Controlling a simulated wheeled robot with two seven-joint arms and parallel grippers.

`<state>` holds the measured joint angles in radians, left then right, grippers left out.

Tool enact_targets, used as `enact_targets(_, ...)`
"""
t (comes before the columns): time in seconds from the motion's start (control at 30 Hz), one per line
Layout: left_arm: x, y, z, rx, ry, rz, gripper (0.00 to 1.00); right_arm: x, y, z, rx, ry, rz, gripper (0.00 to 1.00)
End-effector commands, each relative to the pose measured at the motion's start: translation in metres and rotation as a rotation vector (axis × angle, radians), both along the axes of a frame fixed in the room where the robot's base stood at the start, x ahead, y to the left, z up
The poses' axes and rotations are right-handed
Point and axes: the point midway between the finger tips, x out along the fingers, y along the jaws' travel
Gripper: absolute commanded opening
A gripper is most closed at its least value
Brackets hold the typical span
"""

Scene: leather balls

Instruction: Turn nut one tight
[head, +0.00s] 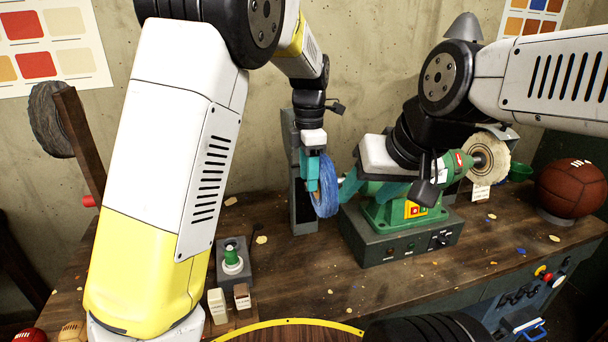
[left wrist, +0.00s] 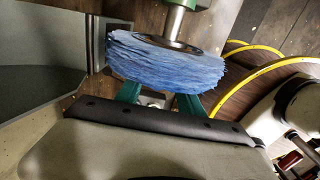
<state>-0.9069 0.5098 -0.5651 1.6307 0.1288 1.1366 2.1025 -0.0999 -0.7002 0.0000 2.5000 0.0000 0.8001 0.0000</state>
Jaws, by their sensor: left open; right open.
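The blue buffing wheel (head: 325,188) is on the left end of the green bench machine (head: 400,212). In the left wrist view the blue wheel (left wrist: 165,62) has a metal flange and a shaft behind it. My left gripper (head: 313,172) is open at the wheel's left side; its teal fingers (left wrist: 160,103) reach to the wheel's rim, and I cannot tell whether they touch it. My right gripper (head: 368,188) is open just right of the wheel, in front of the machine's left side. I cannot make out nut one; the wheel and grippers may hide it.
A pale wheel (head: 487,156) is on the machine's right end. A brown ball (head: 570,188) rests at the far right. A grey post (head: 301,212) stands beside the blue wheel. Scraps litter the bench (head: 310,285).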

Motion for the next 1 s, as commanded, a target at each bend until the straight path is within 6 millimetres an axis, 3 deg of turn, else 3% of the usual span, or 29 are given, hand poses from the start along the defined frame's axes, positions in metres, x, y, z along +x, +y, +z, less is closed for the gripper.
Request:
enact_targets(0.13,0.0000,0.0001,-0.0115,-0.001,0.000,0.000,0.45,0.0000,0.0000,0.0000,0.000,0.000,0.000,0.54)
enact_targets(0.4,0.0001,-0.0001,-0.0138,-0.002,-0.001,0.000,0.45,0.0000,0.0000,0.0000,0.000,0.000,0.000,0.54)
enact_targets(0.43,0.0001,-0.0001,-0.0137,-0.002,-0.001,0.000,0.43,0.0000,0.0000,0.0000,0.000,0.000,0.000,0.54)
enact_targets(0.67,0.0001,-0.0001,-0.0135,-0.002,-0.001,-0.001,0.00,0.0000,0.0000,0.0000,0.000,0.000,0.000,0.54)
enact_targets(1.0,-0.0013,-0.0011,-0.0130,0.004,-0.033,-0.003,0.00,0.0001,0.0000,-0.0001,0.000,0.000,0.000,0.54)
